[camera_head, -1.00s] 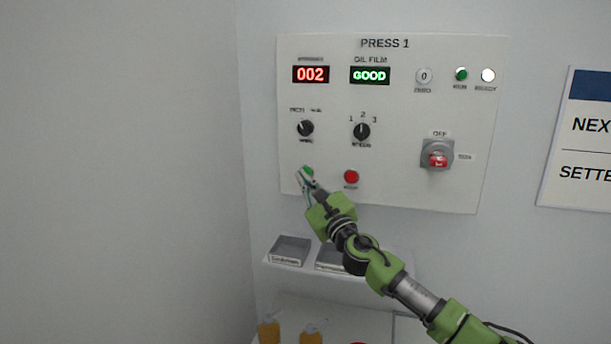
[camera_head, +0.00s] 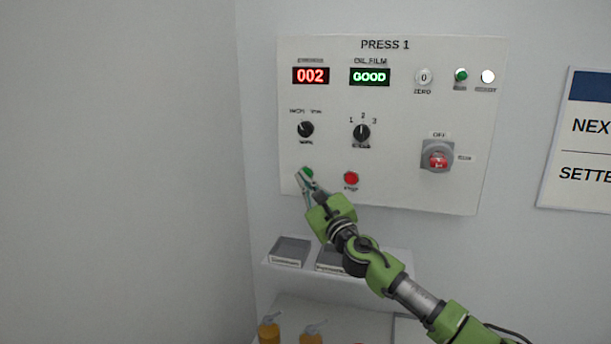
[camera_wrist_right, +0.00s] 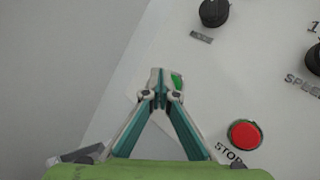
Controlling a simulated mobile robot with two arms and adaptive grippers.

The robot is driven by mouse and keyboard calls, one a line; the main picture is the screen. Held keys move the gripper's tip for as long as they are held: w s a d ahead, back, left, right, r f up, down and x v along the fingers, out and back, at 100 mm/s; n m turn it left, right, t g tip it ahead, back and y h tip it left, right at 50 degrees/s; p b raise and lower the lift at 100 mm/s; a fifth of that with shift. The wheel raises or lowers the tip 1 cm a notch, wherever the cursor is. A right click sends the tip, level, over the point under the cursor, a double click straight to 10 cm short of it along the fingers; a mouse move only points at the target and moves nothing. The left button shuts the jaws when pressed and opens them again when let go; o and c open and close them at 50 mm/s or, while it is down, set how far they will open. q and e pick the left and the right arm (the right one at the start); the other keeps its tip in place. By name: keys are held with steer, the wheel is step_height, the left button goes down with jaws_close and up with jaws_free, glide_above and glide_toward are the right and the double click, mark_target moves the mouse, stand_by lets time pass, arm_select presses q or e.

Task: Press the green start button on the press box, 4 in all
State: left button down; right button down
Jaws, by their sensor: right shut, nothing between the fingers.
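The press box (camera_head: 395,100) is a white panel marked PRESS 1 on the wall. Its red display (camera_head: 311,76) reads 002 and its green display (camera_head: 370,76) reads GOOD. The green start button (camera_head: 308,172) is at the panel's lower left, partly hidden by my right gripper (camera_head: 304,180). In the right wrist view the green button (camera_wrist_right: 177,81) shows just beyond the fingertips of the right gripper (camera_wrist_right: 160,92), which is shut and empty. I cannot tell whether the tips touch the button. My left gripper is not in view.
A red stop button (camera_head: 351,178) is just right of the gripper. Two black knobs (camera_head: 306,129) (camera_head: 362,131) and a red switch (camera_head: 437,157) are also on the panel. A shelf with grey trays (camera_head: 290,250) and orange-yellow bottles (camera_head: 269,331) are below.

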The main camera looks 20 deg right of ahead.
steer(key=shift+w+d, duration=0.2)
steer(key=shift+w, duration=0.15)
steer(key=shift+w+d+b, duration=0.25)
steer(key=shift+w+b, duration=0.05)
steer(key=shift+b, duration=0.1)
stand_by(0.8)
stand_by(0.4)
steer(key=shift+s+a+p, duration=0.4)
steer(key=shift+s+p, duration=0.2)
steer(key=shift+s, duration=0.05)
